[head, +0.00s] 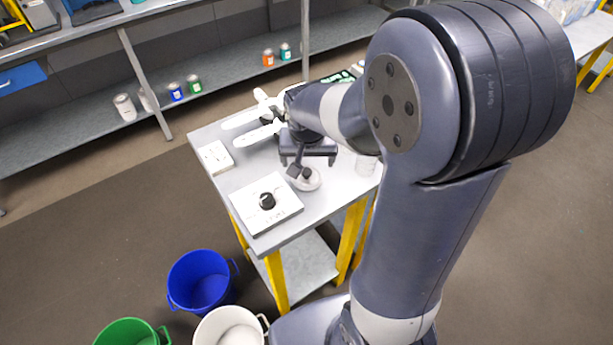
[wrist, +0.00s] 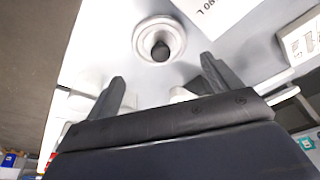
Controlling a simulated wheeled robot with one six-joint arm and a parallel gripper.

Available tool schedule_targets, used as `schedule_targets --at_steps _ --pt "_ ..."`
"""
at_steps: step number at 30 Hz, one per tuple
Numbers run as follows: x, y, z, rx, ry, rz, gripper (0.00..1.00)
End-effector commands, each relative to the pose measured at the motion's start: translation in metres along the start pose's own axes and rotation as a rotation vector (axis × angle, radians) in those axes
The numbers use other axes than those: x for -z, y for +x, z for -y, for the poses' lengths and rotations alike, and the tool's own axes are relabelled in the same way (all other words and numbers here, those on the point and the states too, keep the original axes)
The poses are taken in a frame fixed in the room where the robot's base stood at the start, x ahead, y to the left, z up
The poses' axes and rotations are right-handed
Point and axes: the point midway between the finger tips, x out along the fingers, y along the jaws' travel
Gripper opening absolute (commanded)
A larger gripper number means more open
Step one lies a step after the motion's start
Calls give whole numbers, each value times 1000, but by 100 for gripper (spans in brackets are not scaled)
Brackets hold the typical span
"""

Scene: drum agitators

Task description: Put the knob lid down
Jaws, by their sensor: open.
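The knob lid, round and white with a dark knob (wrist: 160,50), rests on the table top. In the head view the lid (head: 311,183) shows at the table's front right, partly hidden by my gripper. My gripper (head: 300,173) is just above it, pointing down. In the wrist view my gripper (wrist: 163,70) is open, its two fingers apart with nothing between the tips. The knob appears just beyond the fingertips, roughly centred between them and apart from both.
A small white box (head: 215,157) is at the left edge. White paddle-like pieces (head: 248,118) are at the back. Blue (head: 199,280), white and green buckets stand on the floor.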

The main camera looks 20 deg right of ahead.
Motion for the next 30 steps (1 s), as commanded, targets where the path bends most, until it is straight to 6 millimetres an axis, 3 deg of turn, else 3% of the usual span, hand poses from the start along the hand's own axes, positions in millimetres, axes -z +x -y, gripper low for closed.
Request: schedule_targets --at_steps 5,15,26,30 --pt "-2 10 0 -1 1 2 85" --pt "-9 50 3 -1 1 3 85" --pt "-9 57 3 0 1 0 85" --pt "-9 57 3 0 1 0 73"
